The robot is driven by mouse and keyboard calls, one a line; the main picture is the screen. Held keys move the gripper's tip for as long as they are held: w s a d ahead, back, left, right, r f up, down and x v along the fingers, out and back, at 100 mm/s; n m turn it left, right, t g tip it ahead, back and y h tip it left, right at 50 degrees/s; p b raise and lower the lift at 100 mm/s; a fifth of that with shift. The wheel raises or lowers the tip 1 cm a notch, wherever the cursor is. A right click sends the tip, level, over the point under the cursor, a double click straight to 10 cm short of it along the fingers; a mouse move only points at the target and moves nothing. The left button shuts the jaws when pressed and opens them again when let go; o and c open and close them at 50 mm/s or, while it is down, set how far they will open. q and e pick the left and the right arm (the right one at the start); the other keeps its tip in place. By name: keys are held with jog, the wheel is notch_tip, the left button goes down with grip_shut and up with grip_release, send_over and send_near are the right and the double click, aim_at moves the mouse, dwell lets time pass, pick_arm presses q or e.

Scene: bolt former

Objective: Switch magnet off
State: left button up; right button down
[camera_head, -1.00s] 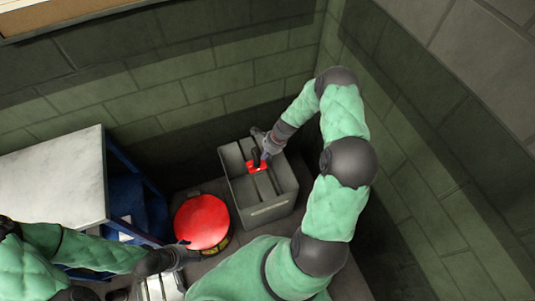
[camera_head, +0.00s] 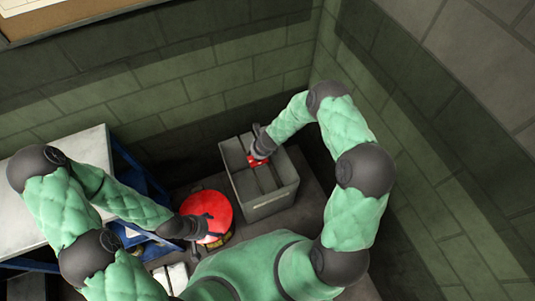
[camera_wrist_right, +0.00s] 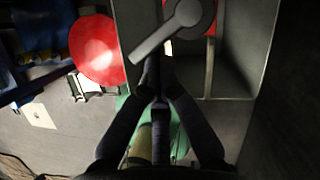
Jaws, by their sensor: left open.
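The magnet (camera_head: 258,161), a red body, sits in the grey box. In the right wrist view its red body (camera_wrist_right: 210,30) carries a grey lever (camera_wrist_right: 178,28) with a round hub, slanting down to the left. My right gripper (camera_wrist_right: 153,68) has its fingertips together just under the lever; whether they touch it I cannot tell. In the head view the right gripper (camera_head: 256,140) is over the magnet and hides part of it. My left gripper (camera_head: 205,232) is open over the red round lid at the lower middle.
The grey box (camera_head: 270,204) has dividers and high walls. The red round lid (camera_head: 207,205) stands close to its left. A table with a pale top (camera_head: 95,145) and blue frame is at left. Brick walls close in behind and on the right.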

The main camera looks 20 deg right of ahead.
jog(key=m, duration=0.1)
jog(key=w+a+m+h+b, duration=0.1)
jog(key=m, duration=0.1)
jog(key=shift+a+m, duration=0.25)
jog(key=shift+m, duration=0.05)
jog(key=shift+w+d, duration=0.1)
jog(key=shift+w+d+p, duration=0.35)
jog(key=shift+w+d, duration=0.05)
jog(key=shift+d, duration=0.1)
